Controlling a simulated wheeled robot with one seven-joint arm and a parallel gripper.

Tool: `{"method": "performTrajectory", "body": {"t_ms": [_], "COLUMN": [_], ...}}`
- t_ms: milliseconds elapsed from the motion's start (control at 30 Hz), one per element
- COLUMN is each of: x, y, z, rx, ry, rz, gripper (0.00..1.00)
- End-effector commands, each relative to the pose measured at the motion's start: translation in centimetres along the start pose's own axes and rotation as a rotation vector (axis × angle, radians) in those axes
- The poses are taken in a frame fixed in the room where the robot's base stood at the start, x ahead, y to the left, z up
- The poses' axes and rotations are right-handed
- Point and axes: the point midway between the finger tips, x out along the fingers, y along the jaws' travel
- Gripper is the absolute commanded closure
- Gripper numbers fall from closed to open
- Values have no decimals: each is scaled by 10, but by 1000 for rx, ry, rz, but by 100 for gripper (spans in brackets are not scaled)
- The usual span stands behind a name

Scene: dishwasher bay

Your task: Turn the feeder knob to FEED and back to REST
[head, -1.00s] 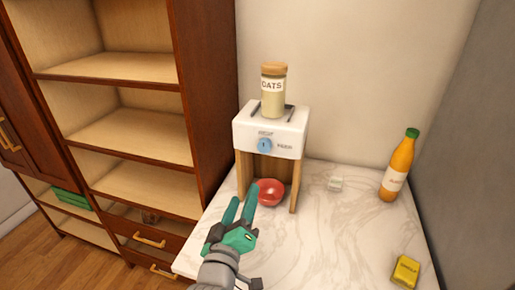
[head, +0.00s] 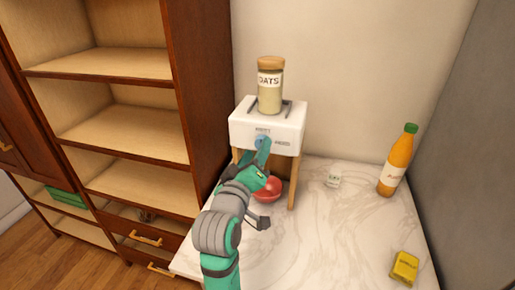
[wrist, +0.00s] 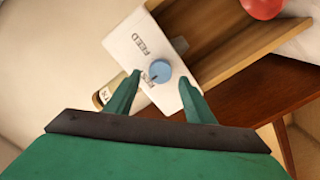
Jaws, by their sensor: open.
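The feeder (head: 285,129) is a white box on wooden legs, standing on the marble counter. Its blue round knob (wrist: 160,71) sits on the front face, with a dark pointer mark toward the REST label; the FEED label is beside it. In the head view the knob (head: 262,141) is partly covered by my gripper. My green gripper (head: 262,152) is in front of the feeder. In the wrist view my gripper (wrist: 160,82) is open, with one finger on each side of the knob and gaps between. Contact cannot be told. A jar of oats (head: 270,90) stands on top of the feeder.
A red bowl (head: 267,190) sits under the feeder, partly behind my arm. A wooden shelf unit (head: 185,100) is close on the left. The counter's middle is clear.

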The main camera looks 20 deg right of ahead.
Motion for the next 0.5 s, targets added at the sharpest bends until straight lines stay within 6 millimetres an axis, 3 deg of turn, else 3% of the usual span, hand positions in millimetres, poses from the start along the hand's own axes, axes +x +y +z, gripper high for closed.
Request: {"method": "performTrajectory", "body": {"t_ms": [200,500], "x": [19,21], "y": [0,0], "z": [0,0], "rx": [0,0], "ry": [0,1], "rz": [0,0], "gripper": [51,51]}}
